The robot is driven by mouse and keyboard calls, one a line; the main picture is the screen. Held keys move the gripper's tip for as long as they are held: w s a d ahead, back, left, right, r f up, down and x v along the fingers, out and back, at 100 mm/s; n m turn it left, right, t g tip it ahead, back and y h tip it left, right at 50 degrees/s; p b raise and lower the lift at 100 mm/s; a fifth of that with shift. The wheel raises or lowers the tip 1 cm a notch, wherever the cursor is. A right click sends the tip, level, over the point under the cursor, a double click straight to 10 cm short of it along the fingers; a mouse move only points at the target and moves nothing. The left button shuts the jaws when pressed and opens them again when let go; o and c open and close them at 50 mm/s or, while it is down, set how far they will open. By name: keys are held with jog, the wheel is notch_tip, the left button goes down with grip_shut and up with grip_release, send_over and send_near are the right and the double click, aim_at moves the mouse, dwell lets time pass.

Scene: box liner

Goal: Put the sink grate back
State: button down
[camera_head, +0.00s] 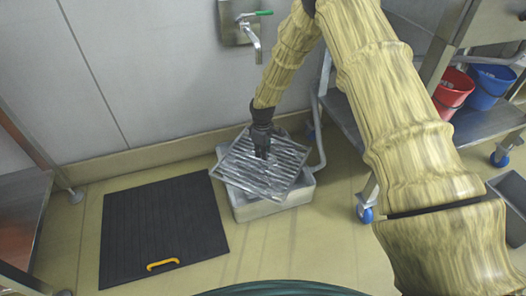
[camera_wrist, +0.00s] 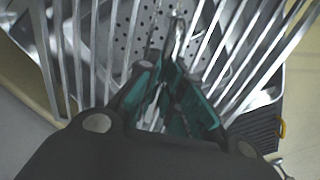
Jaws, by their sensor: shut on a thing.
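The sink grate (camera_head: 273,178) is a square of grey metal bars. It is over the low floor sink (camera_head: 272,208), turned askew to the basin, with its left corner beyond the rim. I cannot tell whether it touches the rim. My gripper (camera_head: 262,152) points down at the middle of the grate and is shut on its bars. In the wrist view my gripper (camera_wrist: 175,60) has the grate's bars (camera_wrist: 240,60) on both sides. A perforated metal surface (camera_wrist: 125,45) shows below the bars. Most of the basin's inside is hidden by the grate.
A black mat (camera_head: 160,225) with a yellow handle (camera_head: 163,264) lies on the floor to the left. A tap (camera_head: 252,35) is on the wall above. A wheeled rack (camera_head: 345,120) stands right of the sink, with red (camera_head: 453,92) and blue (camera_head: 488,87) buckets.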

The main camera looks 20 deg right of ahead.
jog(key=shift+f, duration=0.3)
jog(key=c, duration=1.5)
grip_release()
jog(key=shift+c, duration=0.2)
jog(key=shift+r, duration=0.45)
notch_tip(320, 180, up, 8)
jog(key=p, duration=0.4)
jog(key=shift+f, duration=0.1)
